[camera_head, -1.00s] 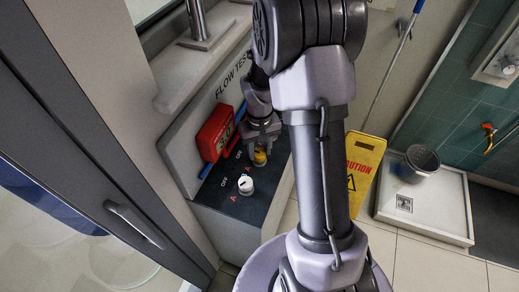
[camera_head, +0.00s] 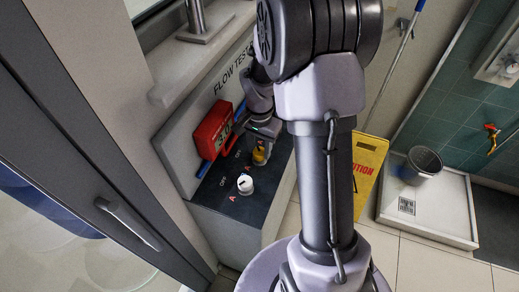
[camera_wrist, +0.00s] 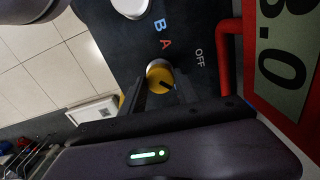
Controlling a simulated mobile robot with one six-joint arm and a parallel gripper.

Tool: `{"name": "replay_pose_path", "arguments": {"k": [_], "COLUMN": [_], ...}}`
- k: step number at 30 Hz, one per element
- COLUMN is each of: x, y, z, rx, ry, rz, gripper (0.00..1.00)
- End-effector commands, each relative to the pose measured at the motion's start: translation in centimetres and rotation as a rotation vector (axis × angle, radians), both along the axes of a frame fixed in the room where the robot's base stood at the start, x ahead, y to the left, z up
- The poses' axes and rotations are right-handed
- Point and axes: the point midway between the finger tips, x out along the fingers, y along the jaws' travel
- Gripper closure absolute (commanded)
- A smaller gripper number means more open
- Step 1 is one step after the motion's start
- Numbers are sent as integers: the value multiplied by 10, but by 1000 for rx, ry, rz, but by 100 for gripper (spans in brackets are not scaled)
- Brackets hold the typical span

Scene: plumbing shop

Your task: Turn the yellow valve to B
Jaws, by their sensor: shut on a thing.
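The yellow valve (camera_head: 259,156) is a round knob on the dark panel (camera_head: 228,207), partly hidden by my gripper (camera_head: 260,146) in the head view. In the wrist view the yellow valve (camera_wrist: 157,74) sits between the two dark fingers of my gripper (camera_wrist: 162,85), which is shut on it. A black mark on the knob lies on the side toward my gripper's body. In the wrist view a blue B (camera_wrist: 160,25), a red A (camera_wrist: 165,43) and a white OFF (camera_wrist: 199,58) are printed beside the knob.
A white valve (camera_head: 245,184) stands close by on the same panel. A red display box (camera_head: 213,131) and a red pipe (camera_wrist: 229,65) are beside the yellow valve. A yellow caution sign (camera_head: 366,175) and a grey bucket (camera_head: 423,165) in a shower tray are at the right.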

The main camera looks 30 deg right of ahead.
Motion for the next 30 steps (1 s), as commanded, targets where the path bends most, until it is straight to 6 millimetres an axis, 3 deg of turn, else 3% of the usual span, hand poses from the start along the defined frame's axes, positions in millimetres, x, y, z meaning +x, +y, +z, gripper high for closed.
{"name": "replay_pose_path", "arguments": {"k": [12, 28, 29, 30], "x": [1, 1, 1, 1], "y": [0, 0, 0, 0], "z": [0, 1, 1, 1], "rx": [-1, 0, 0, 0], "ry": [-3, -1, -1, -1], "rz": [-162, -183, -183, -183], "gripper": [100, 100, 59, 51]}}
